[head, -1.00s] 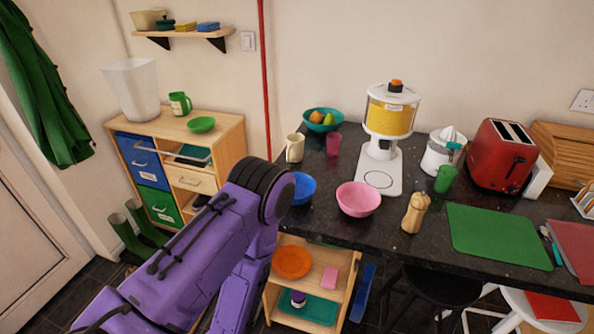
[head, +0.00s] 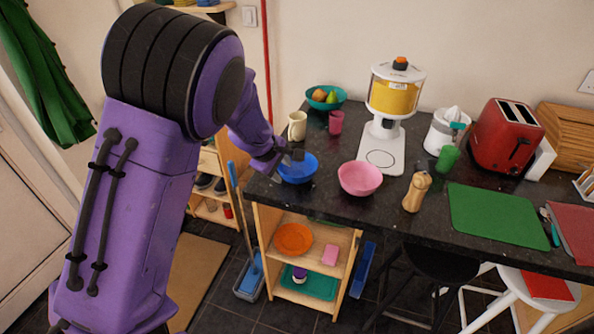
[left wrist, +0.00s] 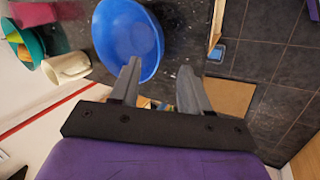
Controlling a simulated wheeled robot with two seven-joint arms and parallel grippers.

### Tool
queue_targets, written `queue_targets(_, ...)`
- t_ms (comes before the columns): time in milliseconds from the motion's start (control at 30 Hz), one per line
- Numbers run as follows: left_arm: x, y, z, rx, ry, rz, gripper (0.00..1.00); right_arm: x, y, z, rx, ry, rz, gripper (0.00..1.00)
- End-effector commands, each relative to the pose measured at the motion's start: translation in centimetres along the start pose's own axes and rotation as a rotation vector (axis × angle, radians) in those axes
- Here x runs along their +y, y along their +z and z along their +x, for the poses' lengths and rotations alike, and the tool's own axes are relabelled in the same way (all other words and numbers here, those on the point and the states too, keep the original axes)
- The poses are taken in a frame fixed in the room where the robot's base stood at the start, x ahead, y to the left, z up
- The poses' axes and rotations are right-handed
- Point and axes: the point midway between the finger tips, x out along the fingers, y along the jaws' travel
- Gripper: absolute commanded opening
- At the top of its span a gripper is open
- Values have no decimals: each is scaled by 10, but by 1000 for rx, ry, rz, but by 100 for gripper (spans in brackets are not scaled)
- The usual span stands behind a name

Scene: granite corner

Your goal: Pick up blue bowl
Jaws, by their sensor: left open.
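The blue bowl (head: 298,168) stands upright on the dark counter near its left end, left of the pink bowl. My left gripper (head: 290,158) is at the bowl's left rim in the head view, with its arm reaching in from the left. In the left wrist view the blue bowl (left wrist: 128,38) lies just beyond the fingers, and the gripper (left wrist: 158,80) is open with a gap between its fingers. One finger overlaps the bowl's rim in that view; I cannot tell whether it touches. My right gripper is not in view.
The pink bowl (head: 360,178) is close on the right. A cream mug (head: 297,126), a pink cup (head: 336,122) and a teal fruit bowl (head: 326,97) stand behind. The dispenser (head: 390,110) is further right. A shelf unit (head: 260,238) stands below the counter.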

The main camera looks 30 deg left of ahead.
Motion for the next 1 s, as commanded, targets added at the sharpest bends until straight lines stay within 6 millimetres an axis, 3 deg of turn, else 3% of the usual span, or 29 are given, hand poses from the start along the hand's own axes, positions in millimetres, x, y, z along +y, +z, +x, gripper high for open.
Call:
queue_targets(400, 2, -2, 60, 2, -3, 2, 46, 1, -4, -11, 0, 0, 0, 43)
queue_targets(633, 2, -1, 64, 2, -2, 2, 46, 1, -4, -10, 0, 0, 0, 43)
queue_targets(667, 2, -1, 64, 2, -2, 2, 43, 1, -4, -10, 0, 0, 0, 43)
queue_targets(800, 2, -1, 64, 2, -2, 2, 0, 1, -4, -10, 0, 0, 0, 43)
queue_targets(1000, 3, -2, 64, 2, -1, 2, 0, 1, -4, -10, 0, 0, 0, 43)
